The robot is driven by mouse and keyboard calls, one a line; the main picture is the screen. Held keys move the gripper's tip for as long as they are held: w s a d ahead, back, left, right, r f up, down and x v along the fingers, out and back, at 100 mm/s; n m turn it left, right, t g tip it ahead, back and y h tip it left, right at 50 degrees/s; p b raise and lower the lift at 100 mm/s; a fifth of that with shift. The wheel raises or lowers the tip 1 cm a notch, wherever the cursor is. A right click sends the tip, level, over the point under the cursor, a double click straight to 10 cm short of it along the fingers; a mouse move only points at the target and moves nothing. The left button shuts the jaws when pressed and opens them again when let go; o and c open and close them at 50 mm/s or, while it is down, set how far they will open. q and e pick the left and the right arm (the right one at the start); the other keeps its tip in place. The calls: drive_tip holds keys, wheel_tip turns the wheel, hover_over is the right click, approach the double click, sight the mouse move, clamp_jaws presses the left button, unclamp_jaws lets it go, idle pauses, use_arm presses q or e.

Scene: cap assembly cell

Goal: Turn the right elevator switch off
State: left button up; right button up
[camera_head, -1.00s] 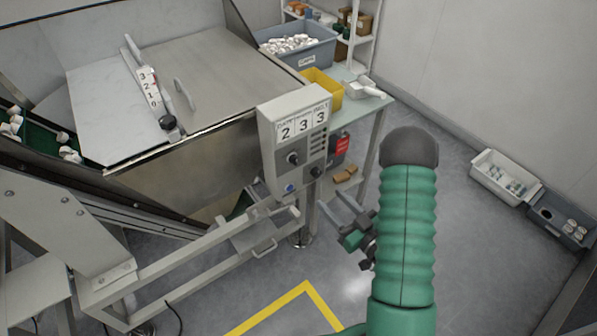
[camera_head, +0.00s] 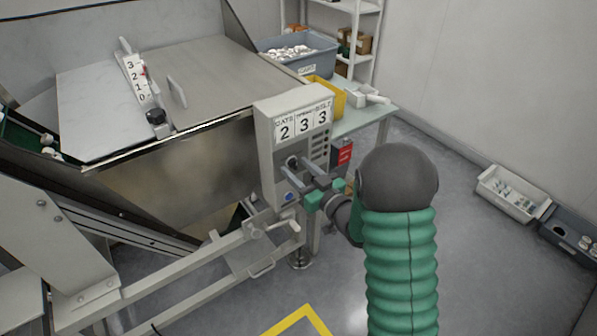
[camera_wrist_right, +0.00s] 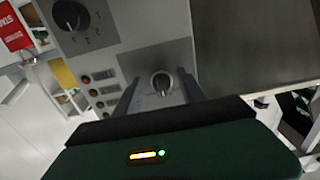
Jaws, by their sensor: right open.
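The grey control panel (camera_head: 262,152) stands in the middle of the head view, with counters reading 2, 3, 3. A dark rotary switch (camera_head: 292,162) is on its front, with a blue button (camera_head: 289,197) below. My right gripper (camera_head: 299,167) is open in front of the panel, fingers pointing at it. In the right wrist view, a round switch knob (camera_wrist_right: 162,83) shows between the open fingers (camera_wrist_right: 160,92); contact cannot be told. A larger black dial (camera_wrist_right: 70,15) with numbers lies up and left. My left gripper is not in view.
A metal hopper (camera_head: 205,75) stands left of the panel. A table (camera_head: 365,118) with a blue-grey bin (camera_head: 325,65) and yellow bin (camera_head: 338,97) stands behind it. A red tag (camera_head: 345,152) hangs beside the panel. Frame rails (camera_head: 200,262) run below.

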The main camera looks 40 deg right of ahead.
clamp_jaws()
drive_tip(key=shift+f, duration=0.1)
idle(0.4)
drive_tip(key=n+b, duration=0.2)
drive_tip(key=n, duration=0.2)
drive_tip(key=n+b, duration=0.2)
drive_tip(key=n, duration=0.2)
drive_tip(key=shift+d+n+b, duration=0.15)
drive_tip(key=shift+n+b, duration=0.2)
drive_tip(key=shift+n, duration=0.05)
idle(0.5)
